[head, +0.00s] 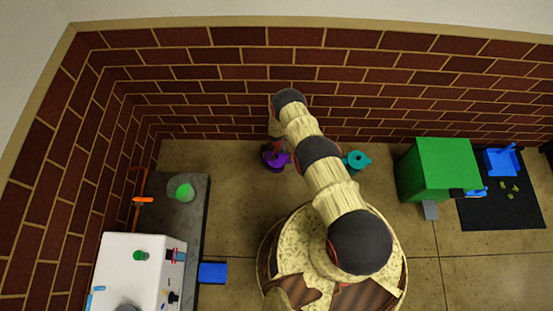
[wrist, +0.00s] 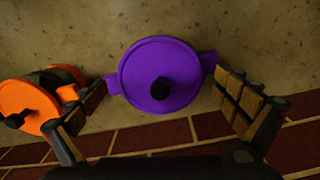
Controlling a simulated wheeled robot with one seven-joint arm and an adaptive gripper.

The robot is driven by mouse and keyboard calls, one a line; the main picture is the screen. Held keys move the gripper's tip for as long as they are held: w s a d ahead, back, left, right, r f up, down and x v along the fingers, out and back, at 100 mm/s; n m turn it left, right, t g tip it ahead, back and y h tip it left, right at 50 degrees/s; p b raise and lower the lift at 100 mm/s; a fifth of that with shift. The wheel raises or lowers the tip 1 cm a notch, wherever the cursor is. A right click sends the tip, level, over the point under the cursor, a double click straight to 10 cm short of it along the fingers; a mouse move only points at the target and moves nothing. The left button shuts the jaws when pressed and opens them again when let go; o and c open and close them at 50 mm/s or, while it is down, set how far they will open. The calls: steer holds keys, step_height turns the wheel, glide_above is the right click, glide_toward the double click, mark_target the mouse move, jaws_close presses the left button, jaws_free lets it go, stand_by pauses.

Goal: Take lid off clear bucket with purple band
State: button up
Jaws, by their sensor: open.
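A round purple lid (wrist: 165,60) with a black knob (wrist: 161,88) and a tab on each side fills the middle of the wrist view. It hides the bucket body beneath it. In the head view, the purple piece (head: 275,161) is on the floor near the brick wall, below the end of my arm. My gripper (wrist: 160,80) is open and empty, with one finger on each side of the purple lid near its side tabs. I cannot tell whether the fingers touch it.
An orange lid (wrist: 28,106) with a black knob lies close to my left finger in the wrist view. A teal container (head: 356,162) stands to the right. A green box (head: 438,168) and black mat (head: 500,212) are farther right; a grey counter (head: 195,220) is left.

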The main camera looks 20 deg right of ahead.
steer(key=shift+c, duration=0.9)
steer(key=shift+s, duration=0.1)
steer(key=c, duration=1.4)
